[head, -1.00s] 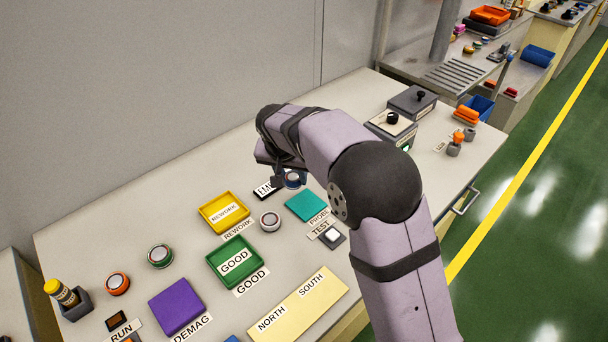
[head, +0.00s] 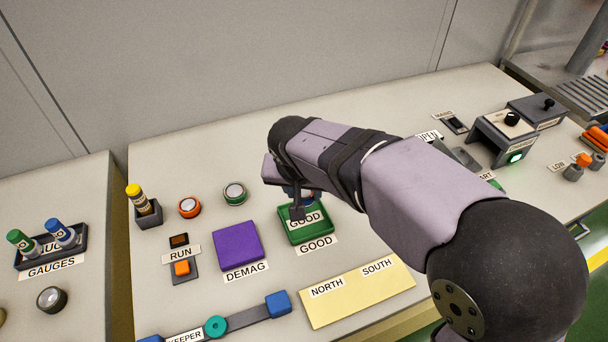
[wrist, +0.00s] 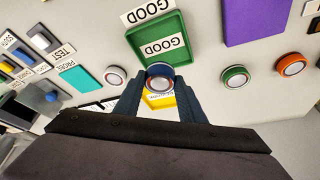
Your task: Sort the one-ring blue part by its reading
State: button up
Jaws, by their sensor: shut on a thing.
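My gripper (wrist: 158,95) is shut on the blue part (wrist: 158,76), a round piece with a dark blue rim and a pale, silvery top. In the head view only a bit of blue shows beside the fingers of my gripper (head: 299,208). The green GOOD tray (head: 327,235) lies under and just in front of the gripper; it also shows in the wrist view (wrist: 182,26). The blue part appears above the tray's edge, and its height is hard to judge. The yellow rework tray (wrist: 150,104) shows behind the fingers in the wrist view; my arm hides it in the head view.
A purple DEMAG pad (head: 238,245) lies left of the GOOD tray. Green-rimmed (head: 235,193) and orange-rimmed (head: 189,207) parts stand behind it. A pale-red-rimmed part (wrist: 115,76) is near the teal probe pad (wrist: 78,78). A yellow NORTH/SOUTH plate (head: 355,290) lies in front.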

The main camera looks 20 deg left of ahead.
jog(key=shift+s+d+f, duration=0.15)
jog(key=shift+d+f, duration=0.05)
jog(key=shift+f, duration=0.1)
jog(key=shift+f, duration=0.1)
jog(key=b, duration=0.4)
send_over(305, 223)
jog(key=shift+f, duration=2.4)
jog(key=shift+f+b, duration=0.9)
jog(key=shift+f, duration=0.15)
jog(key=o, duration=1.4)
